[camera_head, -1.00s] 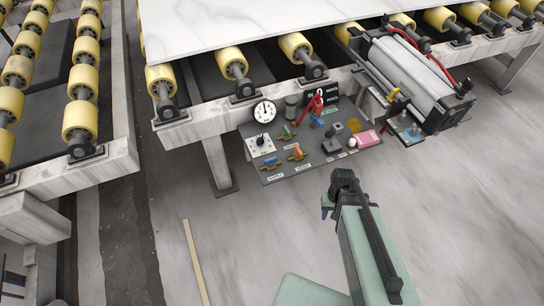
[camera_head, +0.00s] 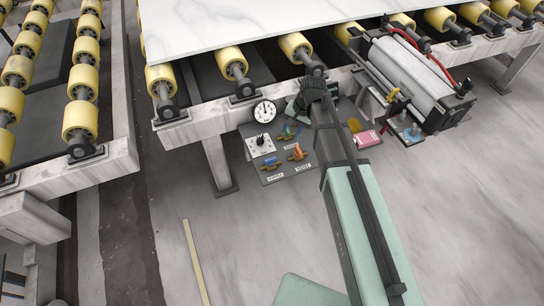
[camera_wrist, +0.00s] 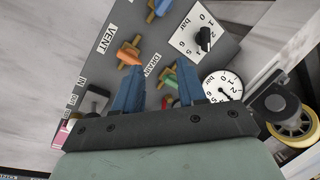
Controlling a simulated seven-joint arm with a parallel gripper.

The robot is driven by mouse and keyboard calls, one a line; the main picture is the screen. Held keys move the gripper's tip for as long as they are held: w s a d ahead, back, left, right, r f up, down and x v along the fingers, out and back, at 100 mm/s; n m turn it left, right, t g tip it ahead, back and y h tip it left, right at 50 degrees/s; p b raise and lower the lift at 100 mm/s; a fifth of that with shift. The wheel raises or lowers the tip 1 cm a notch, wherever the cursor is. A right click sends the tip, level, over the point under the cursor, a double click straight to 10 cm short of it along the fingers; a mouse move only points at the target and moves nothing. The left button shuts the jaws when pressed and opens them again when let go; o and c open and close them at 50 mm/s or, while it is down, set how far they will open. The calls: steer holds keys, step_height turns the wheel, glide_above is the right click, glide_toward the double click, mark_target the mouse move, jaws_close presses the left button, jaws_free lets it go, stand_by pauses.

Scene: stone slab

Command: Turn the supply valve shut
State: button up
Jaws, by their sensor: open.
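The supply valve (camera_head: 270,163) has a blue handle and sits at the panel's near-left corner beside a SUPPLY label. In the wrist view, a blue handle (camera_wrist: 160,6) is cut off at the top edge. The orange valve (camera_head: 297,153) is labelled VENT; it shows in the wrist view (camera_wrist: 128,55) left of the fingers. A green valve (camera_wrist: 170,80) shows between my fingertips, by a DRAIN label. My gripper (camera_wrist: 158,68) is open, its two blue fingers apart over the panel, with nothing held. In the head view, my gripper and arm hide the panel's far right part.
The grey panel (camera_head: 285,172) also carries a round gauge (camera_head: 264,112) and a white regulator plate with a black knob (camera_head: 262,143). A pink block (camera_head: 367,138) lies at its right. The roller frame (camera_head: 195,127) runs behind, bearing a pale stone slab (camera_head: 220,25).

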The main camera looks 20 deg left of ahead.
mark_target(271, 159)
steer(key=s+a+f+m, duration=0.1)
steer(key=s+f+m, duration=0.1)
steer(key=f+m, duration=0.1)
steer(key=s+a+f+m+g, duration=0.1)
steer(key=s+a+f+m, duration=0.1)
steer(key=f, duration=0.3)
steer(key=s+a+f+m+g, duration=0.1)
steer(key=s+a+f+m, duration=0.1)
steer(key=f+m, duration=0.2)
steer(key=shift+m, duration=0.3)
stand_by(0.6)
jaws_close()
stand_by(0.3)
